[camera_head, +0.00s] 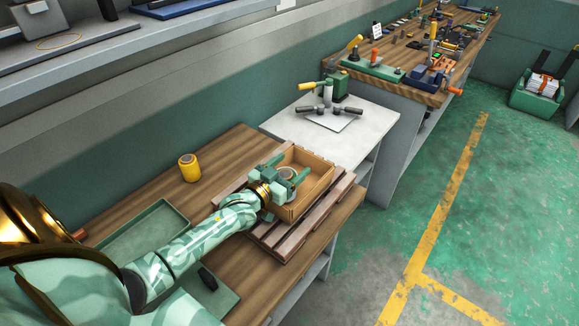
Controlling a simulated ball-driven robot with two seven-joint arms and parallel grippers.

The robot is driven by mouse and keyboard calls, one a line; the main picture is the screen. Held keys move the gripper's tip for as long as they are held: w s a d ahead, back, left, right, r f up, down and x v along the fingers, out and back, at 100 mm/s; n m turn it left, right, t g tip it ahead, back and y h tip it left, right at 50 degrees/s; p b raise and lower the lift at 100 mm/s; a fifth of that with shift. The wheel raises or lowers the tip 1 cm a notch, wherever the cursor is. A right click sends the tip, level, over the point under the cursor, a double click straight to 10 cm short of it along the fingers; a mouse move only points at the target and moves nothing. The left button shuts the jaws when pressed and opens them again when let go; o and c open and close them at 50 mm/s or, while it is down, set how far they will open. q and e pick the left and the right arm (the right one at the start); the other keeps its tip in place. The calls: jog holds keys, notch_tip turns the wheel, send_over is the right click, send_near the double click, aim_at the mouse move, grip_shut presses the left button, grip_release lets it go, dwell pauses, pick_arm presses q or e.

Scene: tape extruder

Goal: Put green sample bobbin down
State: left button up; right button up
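My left gripper (287,172) reaches over an open wooden crate (318,182) on the workbench. Its two green fingers stand apart. A small pale, round thing (288,173) shows between them, perhaps the bobbin. I cannot tell whether the fingers grip it or whether it rests on the crate floor. No clearly green bobbin shows. The gripper and wrist hide the crate's near left part. My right gripper is not in view.
The crate stands on a slatted pallet (268,240) on the wooden bench. A yellow spool (189,168) stands behind, left of the crate. A green tray (150,232) lies left. A white table (375,128) with a green-based tool is beyond; a cluttered bench (398,92) is farther right.

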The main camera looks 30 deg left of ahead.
pick_arm(q)
jog(key=shift+r, duration=0.3)
jog(key=shift+r+p, duration=0.45)
jog(key=shift+r, duration=0.1)
jog(key=s+p, duration=0.1)
jog(key=s, duration=1.1)
jog(key=shift+a+f+p, duration=0.2)
jog(key=shift+a+p, duration=0.15)
jog(key=shift+a, duration=0.1)
